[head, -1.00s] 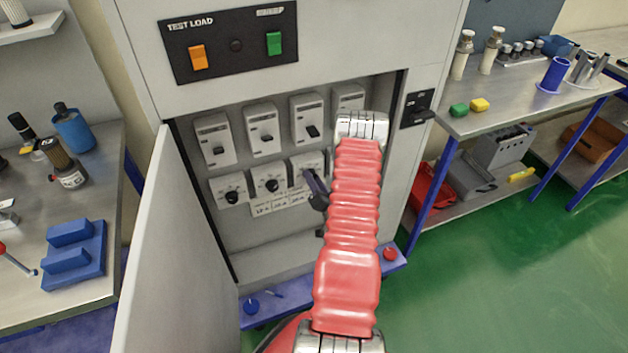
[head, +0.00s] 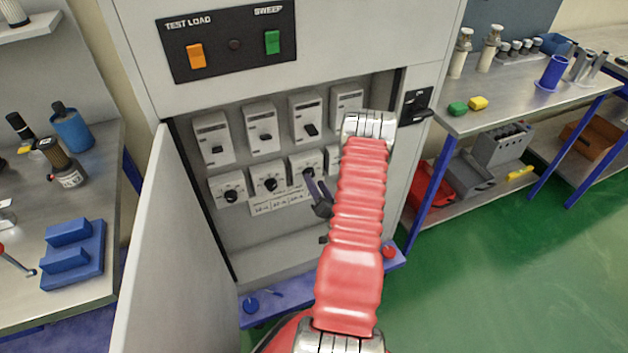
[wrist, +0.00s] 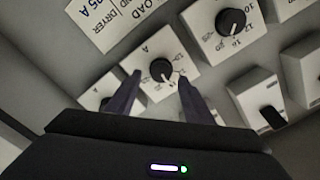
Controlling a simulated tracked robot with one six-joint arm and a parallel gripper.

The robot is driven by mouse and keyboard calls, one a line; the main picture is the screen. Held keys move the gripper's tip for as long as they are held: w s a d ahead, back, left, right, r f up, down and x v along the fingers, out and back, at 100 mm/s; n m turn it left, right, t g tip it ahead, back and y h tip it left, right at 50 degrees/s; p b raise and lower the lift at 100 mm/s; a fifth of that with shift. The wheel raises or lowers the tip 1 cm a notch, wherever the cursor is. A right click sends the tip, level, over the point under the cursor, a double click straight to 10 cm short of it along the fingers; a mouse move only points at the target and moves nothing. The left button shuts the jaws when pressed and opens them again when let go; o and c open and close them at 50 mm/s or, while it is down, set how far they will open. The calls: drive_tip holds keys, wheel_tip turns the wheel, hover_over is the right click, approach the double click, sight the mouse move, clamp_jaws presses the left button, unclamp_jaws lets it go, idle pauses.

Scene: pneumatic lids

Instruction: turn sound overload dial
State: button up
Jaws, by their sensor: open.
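A lower row of white modules with black dials sits inside the open cabinet. In the head view I see a left dial (head: 231,195), a middle dial (head: 270,184) and a third dial (head: 307,173) farther right. My gripper (head: 314,181) is open in front of the third dial and partly covers it. In the wrist view my open gripper (wrist: 159,79) has one dark finger on each side of a black dial (wrist: 161,70). I cannot tell whether the fingers touch it. Another dial (wrist: 231,22) shows at upper right there. My arm hides part of the row's right end.
Above the dials is a row of breaker switches (head: 262,137). A paper label (head: 283,202) hangs below the dials. The cabinet door (head: 180,250) stands open at left. A blue ledge (head: 285,295) runs along the bottom.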

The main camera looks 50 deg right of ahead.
drive_tip(key=v, duration=1)
drive_tip(key=shift+s, duration=0.2)
drive_tip(key=shift+a+f, duration=0.1)
drive_tip(key=n, duration=0.5)
drive_tip(key=shift+w, duration=0.15)
drive_tip(key=x, duration=1.3)
drive_tip(key=shift+w+r, duration=0.2)
drive_tip(key=shift+w, duration=0.05)
